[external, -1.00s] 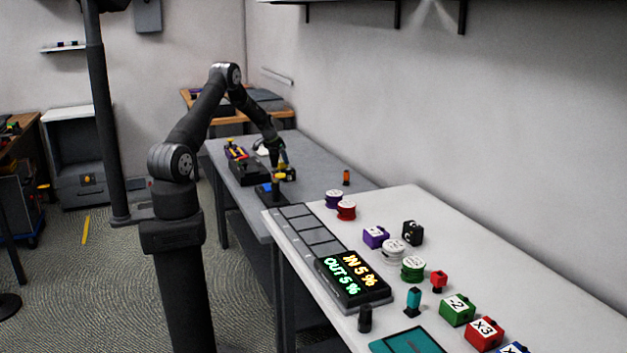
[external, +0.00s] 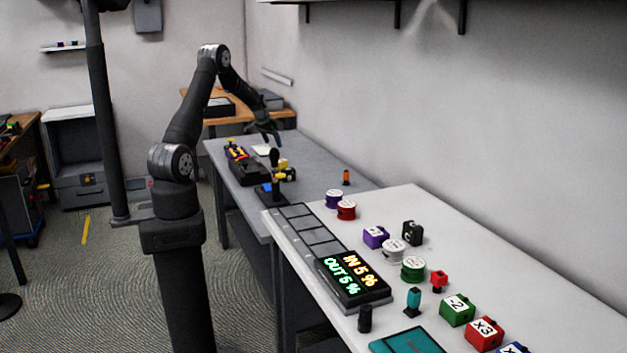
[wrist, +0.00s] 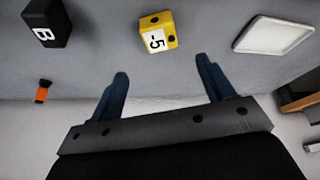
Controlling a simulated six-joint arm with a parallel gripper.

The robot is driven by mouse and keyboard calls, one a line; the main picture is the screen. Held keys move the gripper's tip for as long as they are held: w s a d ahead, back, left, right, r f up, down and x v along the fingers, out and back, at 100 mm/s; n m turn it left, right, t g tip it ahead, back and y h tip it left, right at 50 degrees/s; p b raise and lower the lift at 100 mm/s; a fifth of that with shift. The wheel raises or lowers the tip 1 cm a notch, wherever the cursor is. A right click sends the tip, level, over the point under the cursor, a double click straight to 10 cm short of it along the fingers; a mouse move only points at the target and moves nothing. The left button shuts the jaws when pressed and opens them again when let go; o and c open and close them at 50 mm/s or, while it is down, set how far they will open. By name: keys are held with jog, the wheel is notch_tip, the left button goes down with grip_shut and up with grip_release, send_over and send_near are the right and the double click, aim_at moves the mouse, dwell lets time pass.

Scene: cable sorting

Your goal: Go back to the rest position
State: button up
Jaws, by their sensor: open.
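My gripper (external: 271,139) is raised over the far end of the grey table (external: 322,186) in the external view. In the wrist view my gripper (wrist: 163,88) has its two blue fingers wide apart with nothing between them. A yellow block marked -5 (wrist: 158,34) lies on the grey surface beyond the fingertips, apart from them. A black block marked B (wrist: 46,22) is at the upper left of the wrist view, and a small orange piece (wrist: 43,91) lies below it.
A white tray (wrist: 273,36) lies at the upper right of the wrist view. The white table (external: 450,230) holds several spools, coloured blocks and a lit display (external: 350,279). A wall runs along the right side. The air around my gripper is clear.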

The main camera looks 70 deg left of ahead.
aim_at(280, 160)
jog(key=shift+f, duration=0.1)
jog(key=x, duration=1.2)
jog(key=shift+w+f, duration=0.1)
jog(key=shift+f, duration=0.05)
jog(key=shift+r, duration=0.2)
jog(key=shift+r, duration=0.1)
